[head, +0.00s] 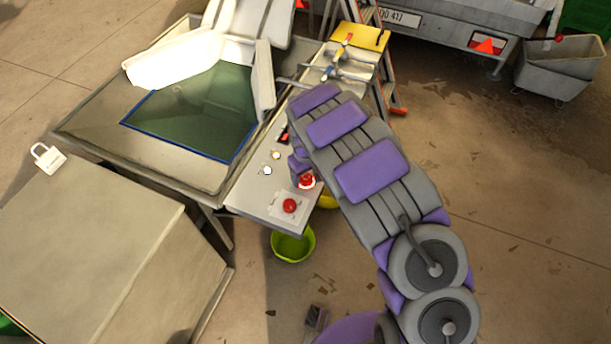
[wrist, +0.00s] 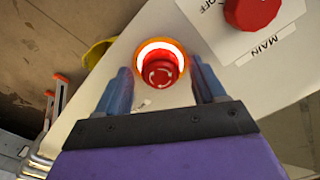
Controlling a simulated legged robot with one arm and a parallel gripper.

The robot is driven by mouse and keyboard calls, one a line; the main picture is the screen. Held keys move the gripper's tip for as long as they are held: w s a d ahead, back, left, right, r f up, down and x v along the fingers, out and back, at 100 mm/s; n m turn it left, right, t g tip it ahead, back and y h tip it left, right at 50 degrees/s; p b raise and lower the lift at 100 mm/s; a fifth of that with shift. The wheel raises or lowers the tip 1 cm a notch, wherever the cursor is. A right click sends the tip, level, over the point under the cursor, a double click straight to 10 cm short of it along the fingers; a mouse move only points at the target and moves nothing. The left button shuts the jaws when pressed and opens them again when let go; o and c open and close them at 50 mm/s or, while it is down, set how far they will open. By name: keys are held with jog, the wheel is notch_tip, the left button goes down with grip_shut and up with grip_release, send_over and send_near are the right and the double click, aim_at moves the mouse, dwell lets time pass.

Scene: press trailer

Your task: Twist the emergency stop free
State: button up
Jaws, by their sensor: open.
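The emergency stop (wrist: 160,71) is a round red button with arrow marks, inside a lit white ring with an orange-yellow rim. In the head view the emergency stop (head: 306,182) sits near the front right edge of the press's panel, beside my arm. My gripper (wrist: 160,82) is open, with one blue finger to the left and one to the right of the button in the wrist view. The fingers look apart from it; how far their tips reach along its sides I cannot tell. In the head view my arm largely hides the gripper.
A red main switch knob (wrist: 252,10) on a white plate is close by, right of the button. The pale panel (head: 262,199) also carries small round controls. A yellow-green bucket (head: 293,244) stands on the floor below. A stepladder (head: 398,110) stands behind.

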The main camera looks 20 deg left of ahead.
jog(key=c, duration=1.1)
jog(key=shift+o, duration=0.2)
jog(key=shift+m+p, duration=0.3)
jog(key=m+p, duration=0.1)
jog(key=m, duration=0.1)
jog(key=shift+m+p, duration=0.3)
jog(key=shift+p, duration=0.05)
jog(key=shift+m+p, duration=0.6)
jog(key=shift+m, duration=1.7)
